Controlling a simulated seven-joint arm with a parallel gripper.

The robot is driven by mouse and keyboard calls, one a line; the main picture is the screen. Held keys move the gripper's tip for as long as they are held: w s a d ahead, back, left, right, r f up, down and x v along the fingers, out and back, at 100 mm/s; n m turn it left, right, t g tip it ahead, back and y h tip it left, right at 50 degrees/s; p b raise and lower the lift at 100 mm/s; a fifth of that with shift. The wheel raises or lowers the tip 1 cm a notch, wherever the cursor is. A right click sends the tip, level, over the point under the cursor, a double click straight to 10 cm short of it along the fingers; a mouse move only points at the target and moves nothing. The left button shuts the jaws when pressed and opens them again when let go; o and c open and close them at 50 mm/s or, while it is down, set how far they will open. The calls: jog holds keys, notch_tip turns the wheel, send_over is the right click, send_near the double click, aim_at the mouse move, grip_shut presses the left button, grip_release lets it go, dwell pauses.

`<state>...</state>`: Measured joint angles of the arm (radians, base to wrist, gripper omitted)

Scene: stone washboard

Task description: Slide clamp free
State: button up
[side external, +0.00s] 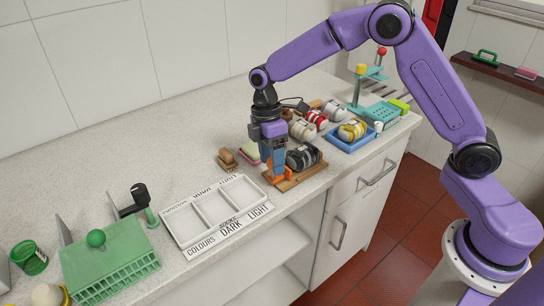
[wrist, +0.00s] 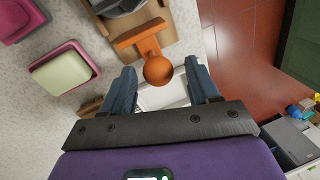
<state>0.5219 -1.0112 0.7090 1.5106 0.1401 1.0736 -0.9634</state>
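The orange clamp (wrist: 140,38) has a flat crossbar and a round knob (wrist: 158,70). In the wrist view its bar lies over the edge of a wooden board (wrist: 185,35), beside a dark rounded item (wrist: 122,6) cut off at the top. In the side view the clamp (side external: 278,170) is partly hidden by my gripper, and a dark striped bundle (side external: 304,157) sits on the board (side external: 302,178). My gripper (wrist: 160,66) points down with its blue fingers apart. The knob appears between the fingertips, with a gap on each side; I cannot tell its depth relative to them.
A white sorting tray (side external: 262,192) marked colours, dark and light lies left of the board. A brush (side external: 227,158) and a pink-and-green block (side external: 250,153) are close by. More bundles (side external: 302,130) and a blue tray (side external: 373,136) stand behind right. The counter's front edge is near.

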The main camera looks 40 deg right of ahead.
jog(key=w+r, duration=0.3)
jog(key=r, duration=1.4)
jog(key=shift+d, duration=0.35)
jog(key=s+d+f+m, duration=0.1)
jog(key=s+d+f, duration=0.2)
jog(key=s, duration=0.8)
jog(key=s+d+f+m+t, duration=0.1)
jog(key=s+d+f, duration=0.1)
jog(key=s, duration=0.9)
jog(key=s+d+f+m+t, duration=0.1)
jog(key=s+d+f, duration=0.2)
jog(key=s, duration=0.8)
jog(key=shift+s+d+f, duration=0.2)
jog(key=shift+d+f, duration=0.15)
jog(key=shift+d, duration=0.05)
